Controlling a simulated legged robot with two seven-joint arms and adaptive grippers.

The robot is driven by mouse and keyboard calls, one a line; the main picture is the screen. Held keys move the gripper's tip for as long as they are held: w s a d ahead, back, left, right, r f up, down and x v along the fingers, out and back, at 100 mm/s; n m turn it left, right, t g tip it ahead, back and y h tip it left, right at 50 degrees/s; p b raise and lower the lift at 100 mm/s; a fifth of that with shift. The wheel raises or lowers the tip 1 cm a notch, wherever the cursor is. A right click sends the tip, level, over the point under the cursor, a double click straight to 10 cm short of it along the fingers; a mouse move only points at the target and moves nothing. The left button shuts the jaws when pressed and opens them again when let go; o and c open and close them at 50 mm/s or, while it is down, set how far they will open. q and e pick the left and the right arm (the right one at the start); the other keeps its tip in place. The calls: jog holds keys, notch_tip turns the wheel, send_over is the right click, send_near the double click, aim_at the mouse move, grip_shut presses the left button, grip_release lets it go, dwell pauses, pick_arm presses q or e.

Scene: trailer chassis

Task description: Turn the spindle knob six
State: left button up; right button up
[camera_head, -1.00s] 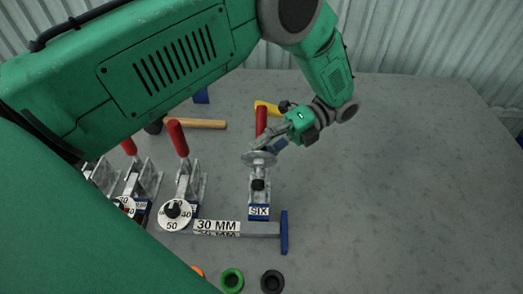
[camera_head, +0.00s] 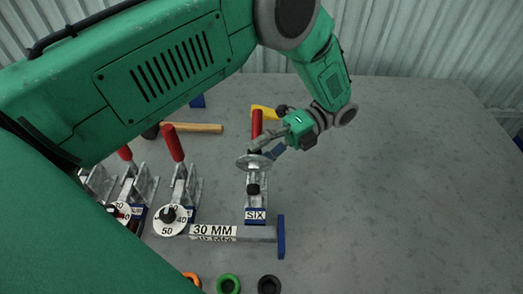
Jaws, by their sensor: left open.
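The clamp labelled SIX (camera_head: 256,215) stands at the right end of a row of clamps, with a red handle (camera_head: 257,122) pointing up and back. A black knob (camera_head: 253,189) sits on its spindle above the label. A round grey disc (camera_head: 254,162) shows just behind the knob, tilted. My left gripper (camera_head: 266,153) reaches in from the upper right over the clamp, its fingers open at the disc, between knob and handle. Whether the fingers touch the disc or clamp cannot be told. My right gripper is not in view.
A bar marked 30 MM (camera_head: 213,231) with a blue end plate (camera_head: 281,237) lies in front. More clamps with dials (camera_head: 171,220) stand left. Green (camera_head: 228,284) and black (camera_head: 269,285) rings lie at the front. The table's right side is clear.

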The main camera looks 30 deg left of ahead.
pick_arm(q)
jog(key=shift+o, duration=1)
notch_tip(320, 180, up, 8)
jog(key=shift+w+a+f, duration=0.15)
jog(key=shift+w+a, duration=0.05)
jog(key=shift+w, duration=0.15)
jog(key=shift+s+d+r, duration=0.1)
jog(key=shift+s+r, duration=0.1)
jog(key=shift+r, duration=0.15)
jog(key=shift+c, duration=1)
jog(key=shift+s+r, duration=0.15)
jog(key=shift+r, duration=0.15)
jog(key=shift+d+r, duration=0.25)
jog(key=shift+r, duration=0.05)
jog(key=shift+w+a, duration=0.1)
jog(key=shift+w, duration=0.15)
jog(key=shift+s+a, duration=0.1)
jog(key=shift+a, duration=0.05)
